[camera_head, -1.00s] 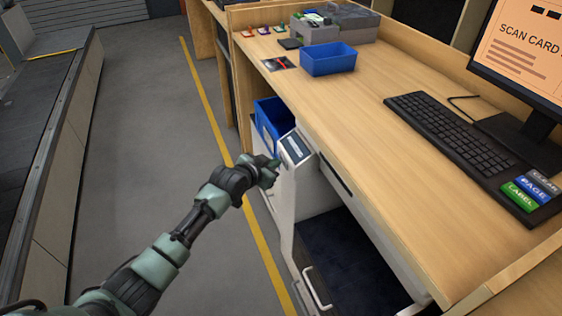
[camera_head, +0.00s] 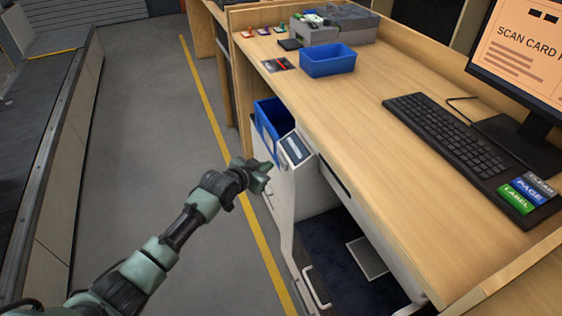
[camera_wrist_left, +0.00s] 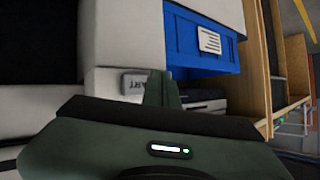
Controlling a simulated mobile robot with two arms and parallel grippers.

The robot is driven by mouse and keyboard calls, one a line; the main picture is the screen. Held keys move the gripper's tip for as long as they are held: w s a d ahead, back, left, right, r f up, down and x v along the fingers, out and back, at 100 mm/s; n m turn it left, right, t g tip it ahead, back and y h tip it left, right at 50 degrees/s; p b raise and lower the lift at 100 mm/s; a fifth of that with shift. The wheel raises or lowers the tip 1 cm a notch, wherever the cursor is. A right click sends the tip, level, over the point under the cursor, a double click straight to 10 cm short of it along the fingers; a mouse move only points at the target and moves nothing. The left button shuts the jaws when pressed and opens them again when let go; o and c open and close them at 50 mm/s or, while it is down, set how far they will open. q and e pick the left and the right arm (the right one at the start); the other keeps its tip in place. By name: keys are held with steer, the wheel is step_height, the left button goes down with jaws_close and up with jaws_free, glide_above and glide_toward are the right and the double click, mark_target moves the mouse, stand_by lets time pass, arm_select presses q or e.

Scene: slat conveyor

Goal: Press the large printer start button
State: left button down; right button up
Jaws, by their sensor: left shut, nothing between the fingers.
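The large printer is a white machine standing under the desk edge, with a slanted control panel (camera_head: 294,148) on its top front corner. In the left wrist view a grey block (camera_wrist_left: 134,84) with upside-down lettering, apparently the start button, sits on a white surface, just left of my fingers. My left gripper (camera_head: 268,170) is shut and empty, slightly left of and below the panel, with a small gap visible between them. Its closed fingers also show in the left wrist view (camera_wrist_left: 160,90). My right gripper is not in view.
A blue bin (camera_head: 270,122) stands just behind the panel. The desk (camera_head: 350,110) carries a blue tray (camera_head: 328,60), a keyboard (camera_head: 447,133) and a monitor (camera_head: 520,50). A pale sheet (camera_head: 367,257) lies in the printer's dark lower bay. The floor (camera_head: 150,130) on the left is clear.

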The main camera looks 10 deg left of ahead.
arm_select(q)
steer(key=shift+s+a+p, duration=0.3)
steer(key=shift+s+a, duration=0.35)
steer(key=shift+a, duration=0.25)
steer(key=shift+s+a+p, duration=0.3)
steer(key=shift+s+a, duration=0.3)
steer(key=shift+a, duration=0.3)
steer(key=s+a+f+n+g+y, duration=0.2)
steer(key=s+f+g, duration=0.1)
steer(key=s+f, duration=1.1)
steer(key=s+a+f+n+g+y, duration=0.1)
steer(key=s+a+f+g, duration=0.15)
steer(key=s+f, duration=1.15)
steer(key=s+f+g, duration=0.1)
steer(key=s+f, duration=0.4)
steer(key=s, duration=0.5)
steer(key=s+d+f+g, duration=0.1)
steer(key=s+f+g, duration=0.1)
steer(key=s+f, duration=0.4)
steer(key=s+d+f+n+g, duration=0.1)
steer(key=s+f, duration=0.4)
steer(key=s, duration=0.9)
steer(key=shift+s+d+f+g+y, duration=0.2)
steer(key=shift+s+g+y, duration=0.2)
steer(key=shift+g, duration=0.25)
steer(key=shift+w, duration=0.1)
